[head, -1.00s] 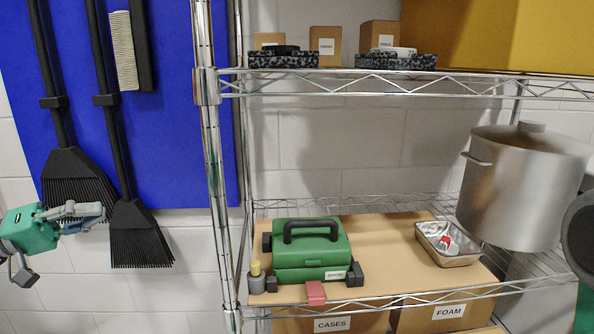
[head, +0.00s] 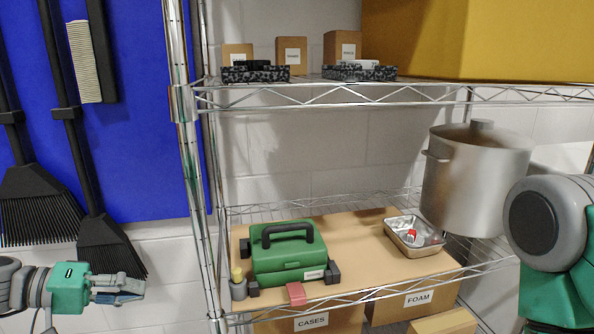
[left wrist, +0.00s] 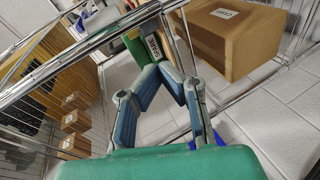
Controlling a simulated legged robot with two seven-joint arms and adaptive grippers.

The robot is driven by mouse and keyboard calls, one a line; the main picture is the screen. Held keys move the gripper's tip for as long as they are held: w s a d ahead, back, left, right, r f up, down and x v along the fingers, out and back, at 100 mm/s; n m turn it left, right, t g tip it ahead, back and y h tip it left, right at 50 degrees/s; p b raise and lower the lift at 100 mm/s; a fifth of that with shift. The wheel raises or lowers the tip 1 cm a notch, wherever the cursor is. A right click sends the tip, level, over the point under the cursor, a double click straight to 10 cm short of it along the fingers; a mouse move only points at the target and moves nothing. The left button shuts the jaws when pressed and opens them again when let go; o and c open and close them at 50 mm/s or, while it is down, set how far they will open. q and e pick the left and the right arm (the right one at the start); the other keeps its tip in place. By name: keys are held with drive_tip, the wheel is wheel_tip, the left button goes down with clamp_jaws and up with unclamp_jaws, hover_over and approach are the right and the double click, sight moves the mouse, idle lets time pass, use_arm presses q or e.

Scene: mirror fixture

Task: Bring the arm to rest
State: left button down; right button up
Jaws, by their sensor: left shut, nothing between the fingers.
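My left gripper (head: 118,290) is at the lower left of the head view, in front of the white wall and just below the black broom heads. It is shut and empty, and its fingers point right, toward the shelf post, clear of the shelf. In the left wrist view the gripper's blue-grey fingers (left wrist: 162,72) meet at their tips with nothing between them. A link of my right arm (head: 550,230) shows at the right edge of the head view. My right gripper is out of view.
A wire shelf with a metal post (head: 190,150) stands right of my left gripper. It holds a green case (head: 285,262), a metal tray (head: 393,232) and a large pot (head: 470,185). Brooms (head: 40,205) hang at the blue panel (head: 140,120). A cardboard box (left wrist: 235,45) shows in the wrist view.

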use_arm(q)
drive_tip(key=s+d+f+g+y+p, duration=0.2)
drive_tip(key=s+d+f+g+y, duration=0.15)
drive_tip(key=s+f, duration=0.4)
drive_tip(key=s+d+f+g+y+p, duration=0.1)
drive_tip(key=s+d+f+g+y, duration=0.3)
drive_tip(key=f, duration=0.6)
drive_tip(key=s+a+f+m+t+y+p, duration=0.1)
drive_tip(key=s+a+f+y, duration=0.1)
drive_tip(key=s, duration=0.5)
drive_tip(key=s+a+f+m+y+p, duration=0.2)
drive_tip(key=s+y, duration=0.1)
drive_tip(key=s, duration=0.4)
drive_tip(key=shift+s+a+m+t, duration=0.3)
drive_tip(key=shift+t, duration=0.05)
use_arm(e)
wheel_tip(320, 180, up, 7)
drive_tip(key=shift+f, duration=0.2)
use_arm(q)
drive_tip(key=shift+a, duration=0.35)
use_arm(e)
drive_tip(key=shift+a+r, duration=0.1)
drive_tip(key=shift+a, duration=0.3)
use_arm(q)
drive_tip(key=shift+d, duration=0.25)
use_arm(e)
drive_tip(key=shift+d, duration=0.2)
